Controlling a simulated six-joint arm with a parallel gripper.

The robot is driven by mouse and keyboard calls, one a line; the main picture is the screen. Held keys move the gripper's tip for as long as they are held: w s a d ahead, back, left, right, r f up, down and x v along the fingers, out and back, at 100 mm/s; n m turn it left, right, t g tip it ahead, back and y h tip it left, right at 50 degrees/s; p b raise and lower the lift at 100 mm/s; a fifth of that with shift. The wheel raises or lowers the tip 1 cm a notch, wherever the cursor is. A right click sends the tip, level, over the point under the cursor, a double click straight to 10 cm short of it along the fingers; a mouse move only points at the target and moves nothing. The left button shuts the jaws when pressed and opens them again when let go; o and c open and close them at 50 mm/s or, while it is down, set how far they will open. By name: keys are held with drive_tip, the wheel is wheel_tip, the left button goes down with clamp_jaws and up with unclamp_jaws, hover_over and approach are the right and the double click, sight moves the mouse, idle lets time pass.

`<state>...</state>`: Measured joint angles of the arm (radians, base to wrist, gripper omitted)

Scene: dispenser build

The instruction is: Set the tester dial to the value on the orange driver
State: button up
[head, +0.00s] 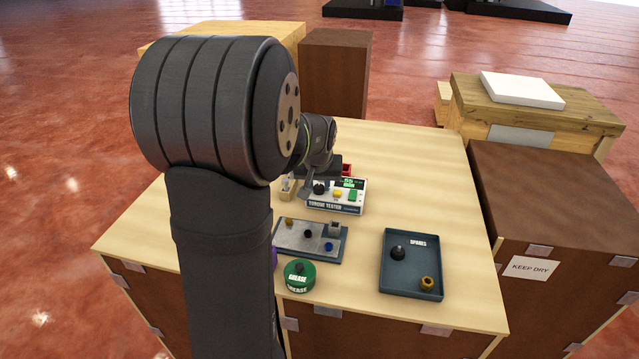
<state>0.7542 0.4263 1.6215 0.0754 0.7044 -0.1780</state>
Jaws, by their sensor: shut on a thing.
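The torque tester (335,209) is a white box with dark trim on the wooden table. It has a green-lit display (349,183) that seems to read 55, a yellow button (337,194) and a green button (353,196). The dark dial (319,188) is at its left side. My gripper (313,186) comes down from behind at this dial and is shut on it, its fingers small and partly hidden by my own wrist. I cannot make out the dial's pointer. The orange driver is not visible; my arm covers the left part of the table.
A grey plate (297,238) with small knobs lies in front of the tester. A green grease tin (299,276) stands near the front edge. A dark spares tray (386,263) with two parts is at right. A small wooden block (286,188) is left of the tester.

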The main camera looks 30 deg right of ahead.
drive_tip(key=m, duration=0.2)
drive_tip(key=m+g+h, duration=0.1)
drive_tip(key=m, duration=0.2)
drive_tip(key=shift+w+a+m+g+h, duration=0.15)
drive_tip(key=shift+w+m+g+h, duration=0.05)
drive_tip(key=shift+m+g+h, duration=0.1)
drive_tip(key=m+g, duration=0.2)
drive_tip(key=m, duration=0.3)
drive_tip(key=shift+w, duration=0.15)
idle(0.3)
drive_tip(key=o, duration=1)
drive_tip(key=v, duration=1.7)
drive_tip(key=shift+a+r, duration=0.1)
drive_tip(key=shift+a, duration=0.2)
